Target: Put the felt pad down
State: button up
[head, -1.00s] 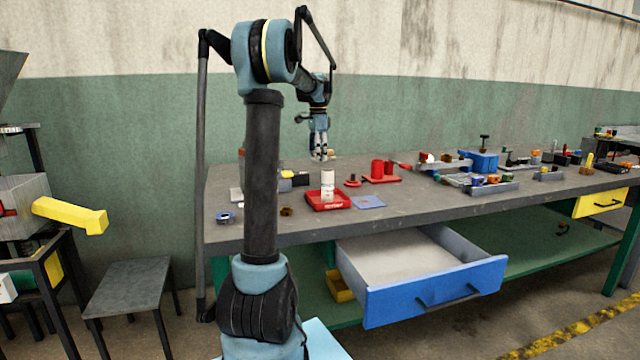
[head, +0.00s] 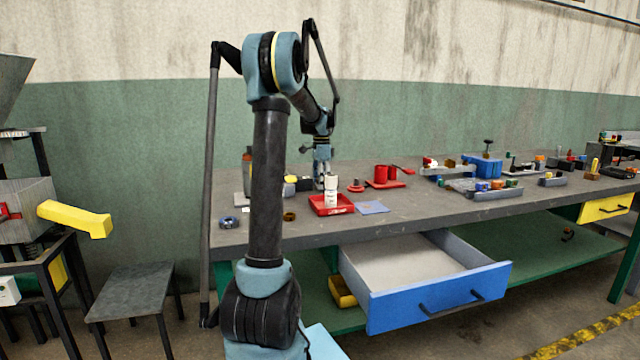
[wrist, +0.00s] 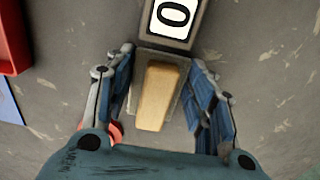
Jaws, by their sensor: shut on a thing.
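In the wrist view, a tan block-like grip on a flat grey base, which I take as the felt pad (wrist: 157,95), sits between the two blue-lined fingers of my gripper (wrist: 160,100). My gripper is shut on it. The pad is low over the grey bench top; I cannot tell whether its base touches. In the head view my gripper (head: 322,176) is low over the bench behind the white bottle, and the pad is not discernible there.
A plate marked "0" (wrist: 173,20) lies just beyond the pad. The red tray (head: 320,210) holds the white bottle (head: 331,188). A blue sheet (head: 371,207) lies beside it. A blue drawer (head: 440,294) hangs open.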

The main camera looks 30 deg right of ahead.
jog(key=o, duration=1.4)
notch_tip(320, 180, up, 12)
